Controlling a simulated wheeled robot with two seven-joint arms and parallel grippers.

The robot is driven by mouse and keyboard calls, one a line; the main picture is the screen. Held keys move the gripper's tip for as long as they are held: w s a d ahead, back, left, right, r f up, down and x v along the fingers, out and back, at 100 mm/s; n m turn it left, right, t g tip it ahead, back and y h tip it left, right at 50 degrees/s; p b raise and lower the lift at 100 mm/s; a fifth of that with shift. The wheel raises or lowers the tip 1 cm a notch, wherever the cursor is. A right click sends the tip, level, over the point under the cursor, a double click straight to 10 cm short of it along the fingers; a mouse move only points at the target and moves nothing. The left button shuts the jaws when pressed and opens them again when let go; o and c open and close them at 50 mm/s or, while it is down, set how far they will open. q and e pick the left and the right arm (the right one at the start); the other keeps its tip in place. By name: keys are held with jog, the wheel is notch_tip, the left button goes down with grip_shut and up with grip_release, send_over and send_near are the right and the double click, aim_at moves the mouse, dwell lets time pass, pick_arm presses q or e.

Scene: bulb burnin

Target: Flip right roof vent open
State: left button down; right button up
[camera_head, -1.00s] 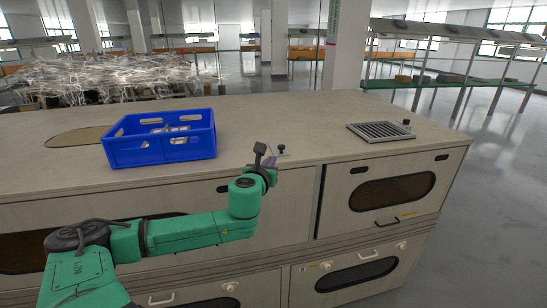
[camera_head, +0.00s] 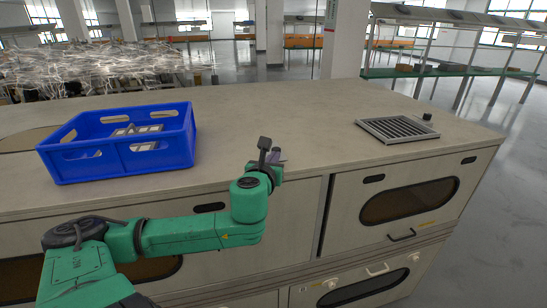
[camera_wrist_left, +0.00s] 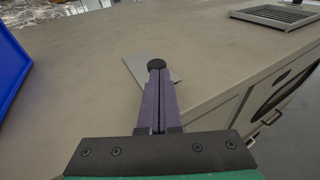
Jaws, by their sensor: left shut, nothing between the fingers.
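The right roof vent is a slatted grey grille (camera_head: 398,129) lying flat in the cabinet top, at the right in the head view. A small black knob (camera_head: 427,117) stands just behind its right side. The grille also shows at the top right of the left wrist view (camera_wrist_left: 276,16). My left gripper (camera_head: 279,156) is shut and empty over the front edge of the top, well left of the grille. In the left wrist view its purple fingers (camera_wrist_left: 159,80) are together, with another black knob (camera_wrist_left: 156,64) on a flat metal plate (camera_wrist_left: 140,68) beyond the tips. My right gripper is out of view.
A blue crate (camera_head: 120,160) with flat parts inside stands on the left of the cabinet top (camera_head: 320,110). The top between crate and grille is mostly clear. Cabinet doors with dark windows (camera_head: 408,200) and handles face me below the edge.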

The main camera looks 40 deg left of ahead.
aim_at(267, 154)
pick_arm(q)
jog(key=shift+s+d+r, duration=0.25)
jog(key=shift+s+d, duration=0.05)
jog(key=shift+w+a, duration=0.15)
jog(key=shift+a, duration=0.1)
jog(key=w+a, duration=0.1)
jog(key=a, duration=0.1)
jog(key=w+a, duration=0.1)
jog(key=w+a+p, duration=0.1)
jog(key=w+a, duration=0.1)
jog(key=shift+a, duration=0.55)
jog(key=shift+d, duration=0.1)
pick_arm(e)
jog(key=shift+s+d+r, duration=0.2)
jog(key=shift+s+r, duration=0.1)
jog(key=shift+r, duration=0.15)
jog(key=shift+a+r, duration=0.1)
